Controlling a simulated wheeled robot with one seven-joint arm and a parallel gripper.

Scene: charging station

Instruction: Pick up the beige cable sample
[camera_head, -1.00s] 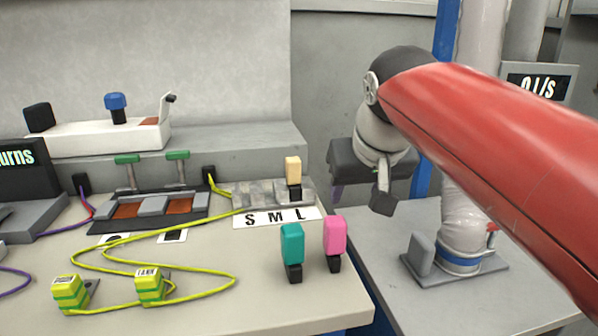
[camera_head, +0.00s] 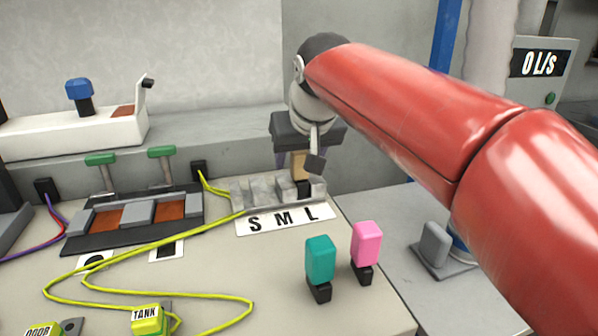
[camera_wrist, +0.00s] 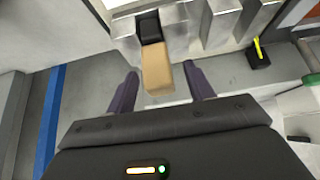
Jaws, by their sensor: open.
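The beige cable sample (camera_head: 299,164) stands upright in the slot by the letter L of the grey metal holder (camera_head: 262,190). In the head view my gripper partly hides it. In the wrist view the beige block (camera_wrist: 157,72) with its black end (camera_wrist: 149,27) lies between my two fingers. My gripper (camera_wrist: 163,82) is open, with one purple-grey finger on each side of the block and a gap visible on both sides. In the head view my gripper (camera_head: 297,157) is over the holder's right end.
A teal sample (camera_head: 320,258) and a pink sample (camera_head: 366,243) stand on the table in front of the holder. Yellow cable (camera_head: 150,240) loops over the table to the left. A grey ledge (camera_head: 225,150) runs behind the holder.

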